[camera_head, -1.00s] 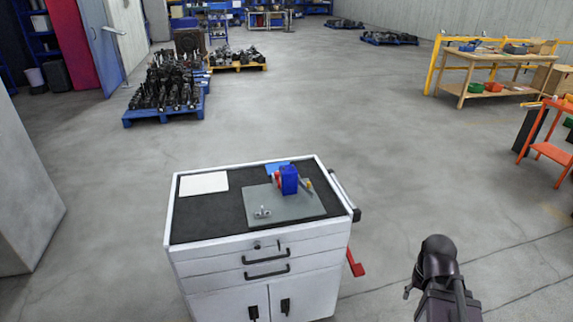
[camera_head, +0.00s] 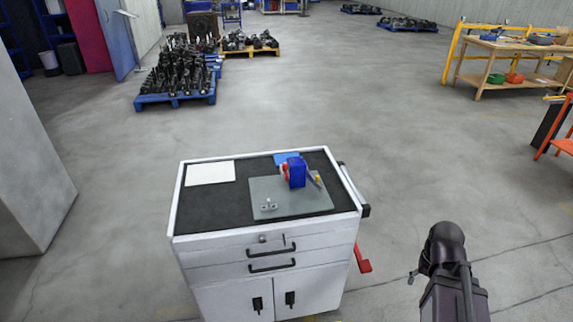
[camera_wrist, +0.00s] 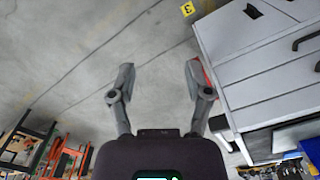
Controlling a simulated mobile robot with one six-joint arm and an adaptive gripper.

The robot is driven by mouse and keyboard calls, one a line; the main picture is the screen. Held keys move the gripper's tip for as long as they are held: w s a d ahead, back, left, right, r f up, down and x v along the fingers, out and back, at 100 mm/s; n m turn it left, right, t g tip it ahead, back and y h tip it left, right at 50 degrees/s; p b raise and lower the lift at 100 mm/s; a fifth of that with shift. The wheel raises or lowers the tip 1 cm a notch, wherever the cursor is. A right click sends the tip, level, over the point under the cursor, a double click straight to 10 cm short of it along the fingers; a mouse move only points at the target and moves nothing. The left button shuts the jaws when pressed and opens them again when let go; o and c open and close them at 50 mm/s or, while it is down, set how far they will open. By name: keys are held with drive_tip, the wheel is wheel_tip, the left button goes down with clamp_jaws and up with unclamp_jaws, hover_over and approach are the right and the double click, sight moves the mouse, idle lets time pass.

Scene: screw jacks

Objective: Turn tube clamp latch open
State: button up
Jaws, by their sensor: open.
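A blue block-shaped device (camera_head: 297,172) with red and yellow parts stands on a grey plate (camera_head: 283,206) on top of the white cabinet. A small metal fitting (camera_head: 268,206) sits near the plate's front left corner. I cannot tell from this distance which part is the tube clamp latch or how it is set. In the wrist view my gripper (camera_wrist: 160,78) is open and empty, its two fingers spread over bare floor. My arm is at the lower right of the head view, to the right of the cabinet and apart from it.
The white drawer cabinet (camera_head: 220,249) has a black top, a white sheet (camera_head: 210,172) and a red pedal-like part (camera_head: 363,262) at its right side. It also shows in the wrist view (camera_wrist: 258,68). Pallets and workbenches stand far back.

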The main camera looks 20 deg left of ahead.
drive_tip(key=w+a+r+n+p, duration=0.3)
drive_tip(key=w+a+n, duration=0.1)
drive_tip(key=w+a, duration=0.25)
drive_tip(key=w+a+r+n+p, duration=0.3)
drive_tip(key=w+a+r+n, duration=0.15)
drive_tip(key=w, duration=0.25)
wheel_tip(320, 180, up, 12)
drive_tip(key=n+p, duration=1.3)
drive_tip(key=n, duration=0.6)
hover_over(285, 164)
drive_tip(key=shift+s+f, duration=0.15)
drive_tip(key=shift+s, duration=0.05)
drive_tip(key=shift+f, duration=0.15)
wheel_tip(285, 164, down, 14)
drive_tip(key=b, duration=1.4)
drive_tip(key=shift+r, duration=0.25)
drive_tip(key=shift+c, duration=0.3)
